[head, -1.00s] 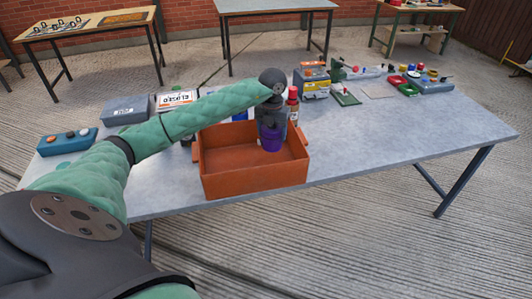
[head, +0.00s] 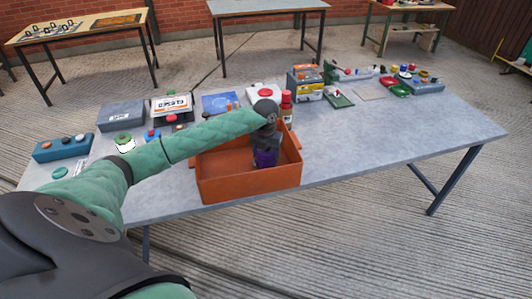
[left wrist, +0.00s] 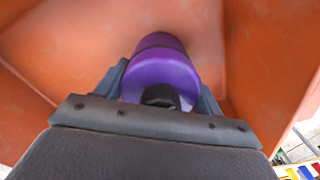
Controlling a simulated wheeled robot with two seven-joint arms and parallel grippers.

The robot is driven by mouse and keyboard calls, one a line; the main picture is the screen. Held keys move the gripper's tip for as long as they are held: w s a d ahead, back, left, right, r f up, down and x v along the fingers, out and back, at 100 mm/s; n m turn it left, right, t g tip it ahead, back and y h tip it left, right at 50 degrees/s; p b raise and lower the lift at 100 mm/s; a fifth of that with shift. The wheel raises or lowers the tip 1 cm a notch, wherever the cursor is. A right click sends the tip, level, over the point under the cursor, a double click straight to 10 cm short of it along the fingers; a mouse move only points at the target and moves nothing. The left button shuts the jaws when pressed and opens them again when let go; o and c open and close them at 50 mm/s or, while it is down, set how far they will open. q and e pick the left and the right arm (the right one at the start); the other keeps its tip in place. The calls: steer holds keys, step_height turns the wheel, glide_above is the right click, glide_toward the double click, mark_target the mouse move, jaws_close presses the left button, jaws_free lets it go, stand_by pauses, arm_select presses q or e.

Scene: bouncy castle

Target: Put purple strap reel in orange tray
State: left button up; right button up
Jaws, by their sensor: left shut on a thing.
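The purple strap reel (head: 265,159) is between the fingers of my left gripper (head: 266,150), low inside the orange tray (head: 248,186). In the left wrist view the reel (left wrist: 162,75) sits between both fingers, with the orange tray (left wrist: 70,50) around it. My left gripper is shut on the reel and points down near the tray's right side. Whether the reel touches the tray floor cannot be told. My right gripper is not in view.
A red-capped bottle (head: 286,106) stands close behind the tray. A blue button box (head: 64,146), a grey case (head: 121,115) and a green-topped reel (head: 124,141) are at the left. The table's right front (head: 400,145) is clear.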

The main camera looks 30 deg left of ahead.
arm_select(q)
steer(key=shift+f, duration=0.1)
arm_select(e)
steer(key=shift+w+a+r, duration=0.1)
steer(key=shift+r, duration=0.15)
arm_select(q)
steer(key=o, duration=1.3)
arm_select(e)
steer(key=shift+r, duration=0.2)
arm_select(q)
steer(key=shift+r, duration=0.45)
step_height(320, 180, up, 2)
steer(key=shift+r+b, duration=0.2)
steer(key=shift+b, duration=0.6)
step_height(320, 180, up, 8)
steer(key=b, duration=0.2)
steer(key=shift+b, duration=0.35)
steer(key=shift+r, duration=0.45)
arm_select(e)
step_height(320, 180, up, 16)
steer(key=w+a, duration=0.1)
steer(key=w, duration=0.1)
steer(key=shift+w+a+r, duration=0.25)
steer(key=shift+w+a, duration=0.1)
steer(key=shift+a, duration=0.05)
